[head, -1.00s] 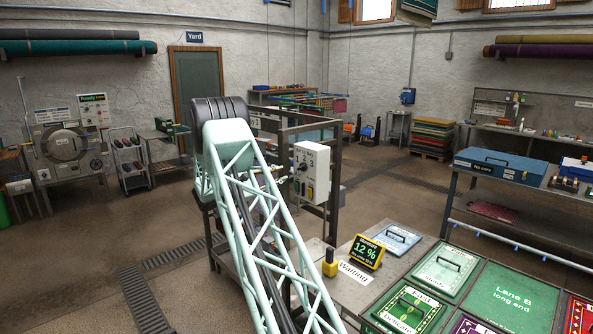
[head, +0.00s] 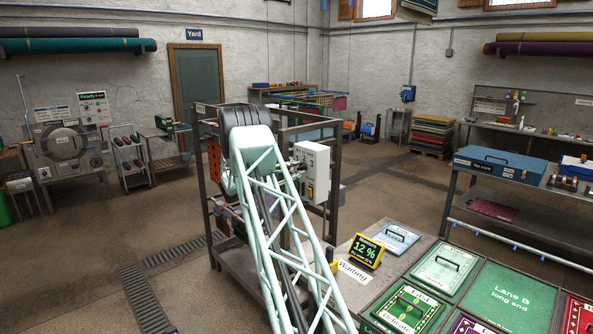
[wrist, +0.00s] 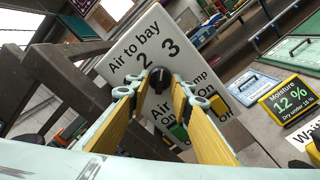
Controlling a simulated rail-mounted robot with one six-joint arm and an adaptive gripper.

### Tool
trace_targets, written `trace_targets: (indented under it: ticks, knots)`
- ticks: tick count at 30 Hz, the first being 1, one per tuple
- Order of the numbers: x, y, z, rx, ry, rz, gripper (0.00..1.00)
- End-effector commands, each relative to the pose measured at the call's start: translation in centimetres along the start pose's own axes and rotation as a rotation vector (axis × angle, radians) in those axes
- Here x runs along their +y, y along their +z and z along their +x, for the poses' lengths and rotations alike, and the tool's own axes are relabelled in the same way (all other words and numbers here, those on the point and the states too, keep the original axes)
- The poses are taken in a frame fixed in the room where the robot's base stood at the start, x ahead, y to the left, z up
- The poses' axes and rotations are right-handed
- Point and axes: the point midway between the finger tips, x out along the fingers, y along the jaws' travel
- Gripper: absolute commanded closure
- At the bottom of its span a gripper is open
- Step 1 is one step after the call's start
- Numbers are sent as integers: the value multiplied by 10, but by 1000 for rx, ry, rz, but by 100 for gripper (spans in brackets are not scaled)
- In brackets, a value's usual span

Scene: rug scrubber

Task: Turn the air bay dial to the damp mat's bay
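The white air control box (head: 312,172) hangs on the dark rack's post. In the wrist view the box's panel (wrist: 185,25) reads "Air to bay", with 2 and 3 visible; no 1 shows there. The black bay dial (wrist: 159,79) sits below the numbers; I cannot tell clearly which number it points to. My gripper (wrist: 157,88) is open, its yellow-padded fingers on either side of the dial. I cannot tell whether they touch it. In the head view my arm hides most of the gripper. No mat is clearly identifiable as damp.
The rack frame (head: 337,165) stands around the box. A moisture display (head: 366,251) reads 12 %, with "Dry under 15 %", on the bench beside a "Waiting" label (head: 355,272).

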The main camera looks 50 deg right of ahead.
Motion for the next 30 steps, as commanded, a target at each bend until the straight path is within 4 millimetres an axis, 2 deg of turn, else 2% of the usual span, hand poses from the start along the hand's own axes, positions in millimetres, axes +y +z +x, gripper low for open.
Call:
trace_targets:
  ticks: [9,16,30]
  knots:
    - [0,0,1,0,0,0,80]
    - [0,0,1,0,0,0,100]
    - [0,0,1,0,0,-44,100]
